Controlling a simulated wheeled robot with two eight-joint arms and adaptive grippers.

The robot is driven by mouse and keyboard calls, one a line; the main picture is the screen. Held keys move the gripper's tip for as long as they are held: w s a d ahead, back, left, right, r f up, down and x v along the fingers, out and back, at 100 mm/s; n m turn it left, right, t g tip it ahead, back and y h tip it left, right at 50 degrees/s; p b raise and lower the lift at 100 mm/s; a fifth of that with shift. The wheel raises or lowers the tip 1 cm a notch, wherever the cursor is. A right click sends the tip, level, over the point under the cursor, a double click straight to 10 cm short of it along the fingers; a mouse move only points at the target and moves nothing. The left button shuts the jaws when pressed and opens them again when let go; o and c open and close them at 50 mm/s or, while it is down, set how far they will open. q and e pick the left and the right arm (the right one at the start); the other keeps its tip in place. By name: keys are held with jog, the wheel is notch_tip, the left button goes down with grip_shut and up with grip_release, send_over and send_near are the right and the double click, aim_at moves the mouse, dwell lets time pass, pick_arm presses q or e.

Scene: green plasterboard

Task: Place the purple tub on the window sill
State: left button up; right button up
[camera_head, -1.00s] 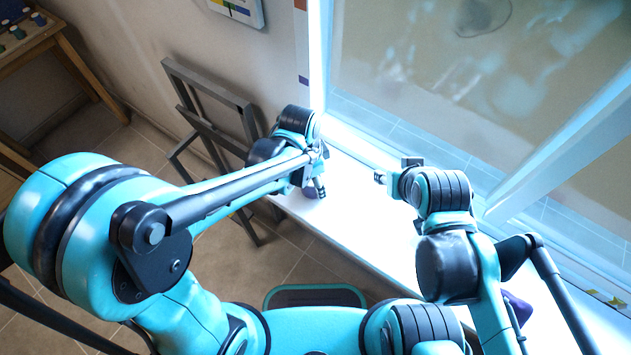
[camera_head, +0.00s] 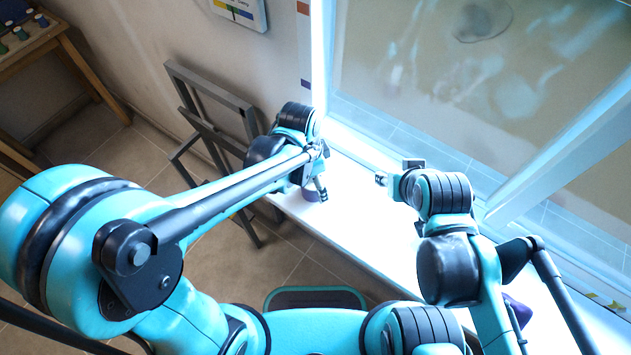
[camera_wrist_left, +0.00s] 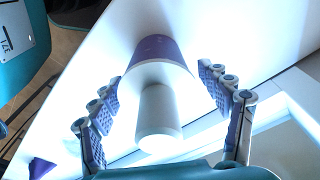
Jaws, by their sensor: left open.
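A purple tub (camera_head: 309,195) is at the far end of the bright white window sill (camera_head: 352,222), mostly hidden under my left gripper (camera_head: 321,187). My left gripper (camera_wrist_left: 165,108) is open, one finger on each side of the white cylinder, with visible gaps. My right gripper (camera_head: 382,180) hangs over the sill by the window; its finger opening is not clear.
A second purple object (camera_head: 518,310) lies on the sill beside my right arm, partly hidden. The window (camera_head: 450,110) borders the sill. Grey metal frames (camera_head: 212,115) lean on the wall, and a wooden table (camera_head: 40,50) stands far left. The middle of the sill is clear.

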pick_arm(q)
jog(key=r, duration=0.3)
jog(key=a+r+p, duration=0.1)
jog(key=r, duration=0.2)
jog(key=r+p, duration=0.1)
jog(key=r, duration=0.3)
jog(key=shift+s+a+r, duration=0.1)
jog(key=shift+s+a, duration=0.05)
jog(key=shift+s, duration=0.15)
jog(key=s+a+r+n+t, duration=0.1)
jog(key=s+a+n+t, duration=0.1)
jog(key=a+n, duration=0.4)
jog(key=s+a+r+n+t+y, duration=0.1)
jog(key=s+a+r+n+t, duration=0.1)
jog(key=a+n+t, duration=0.2)
jog(key=shift+s+a+r+n+t, duration=0.15)
jog(key=shift+s+a+n+t, duration=0.25)
jog(key=shift+a+n, duration=2.25)
jog(key=shift+a+m, duration=0.85)
jog(key=shift+m, duration=0.1)
